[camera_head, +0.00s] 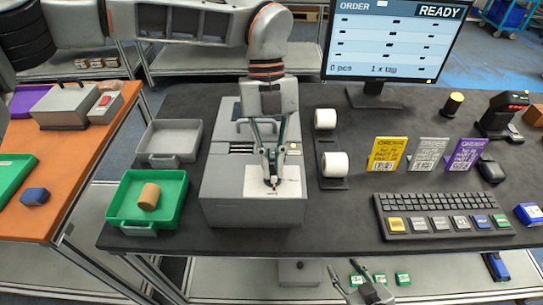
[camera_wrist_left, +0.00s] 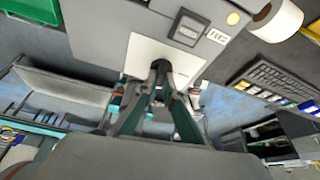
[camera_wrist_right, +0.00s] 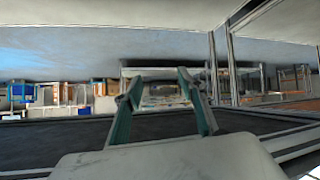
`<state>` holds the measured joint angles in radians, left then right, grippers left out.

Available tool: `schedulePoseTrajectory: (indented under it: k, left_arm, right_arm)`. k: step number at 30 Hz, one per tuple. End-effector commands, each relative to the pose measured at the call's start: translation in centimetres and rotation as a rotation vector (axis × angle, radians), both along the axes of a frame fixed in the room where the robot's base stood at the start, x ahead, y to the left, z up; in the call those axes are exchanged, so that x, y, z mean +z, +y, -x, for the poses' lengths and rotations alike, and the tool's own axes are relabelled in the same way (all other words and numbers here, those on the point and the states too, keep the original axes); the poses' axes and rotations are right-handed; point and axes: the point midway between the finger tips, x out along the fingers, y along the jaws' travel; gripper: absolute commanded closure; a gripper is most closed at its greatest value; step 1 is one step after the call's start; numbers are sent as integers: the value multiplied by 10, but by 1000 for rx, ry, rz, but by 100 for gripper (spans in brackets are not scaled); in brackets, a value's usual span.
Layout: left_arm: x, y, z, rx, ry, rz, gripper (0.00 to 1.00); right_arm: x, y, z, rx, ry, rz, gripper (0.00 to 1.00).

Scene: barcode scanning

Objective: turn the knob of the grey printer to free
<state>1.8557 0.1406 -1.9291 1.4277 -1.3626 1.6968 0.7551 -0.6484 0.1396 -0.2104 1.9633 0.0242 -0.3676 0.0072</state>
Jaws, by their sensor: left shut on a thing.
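The grey printer (camera_head: 225,185) stands on the dark table, with a white panel (camera_head: 290,186) on it. My left gripper (camera_head: 272,183) comes down from above onto this panel. Its fingers are shut on the small dark knob (camera_wrist_left: 158,66), which they mostly hide. The left wrist view shows the fingertips meeting at the knob on the white panel (camera_wrist_left: 140,52). I cannot read the knob's setting. My right gripper (camera_wrist_right: 158,88) is open and empty. In the head view it is low, in front of the table's front edge.
A green tray (camera_head: 175,222) with a brown cylinder (camera_head: 148,196) and a grey tray (camera_head: 187,143) stand left of the printer. Two white rolls (camera_head: 335,165) stand close on its right. Order cards, a keyboard (camera_head: 440,224) and a monitor (camera_head: 395,40) are further right.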

Motion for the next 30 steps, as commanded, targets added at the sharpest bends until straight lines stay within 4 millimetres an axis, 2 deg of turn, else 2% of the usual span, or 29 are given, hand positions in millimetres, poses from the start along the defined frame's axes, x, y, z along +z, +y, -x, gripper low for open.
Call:
schedulePoseTrajectory:
  k: [8, 27, 28, 30]
  left_arm:
    - [3, -2, -1, -129, -1, 3, 100]
    - [2, -2, -1, -177, -4, 4, 100]
    - [2, -2, -1, -177, -4, 4, 87]
    - [2, -2, -1, -177, -3, 4, 75]
  right_arm:
    - [-10, -17, 8, -23, 38, 25, 60]
    - [-12, -16, 10, -29, 47, 21, 60]
    - [-12, -16, 10, -29, 47, 21, 60]
    - [-11, -16, 10, -29, 46, 21, 60]
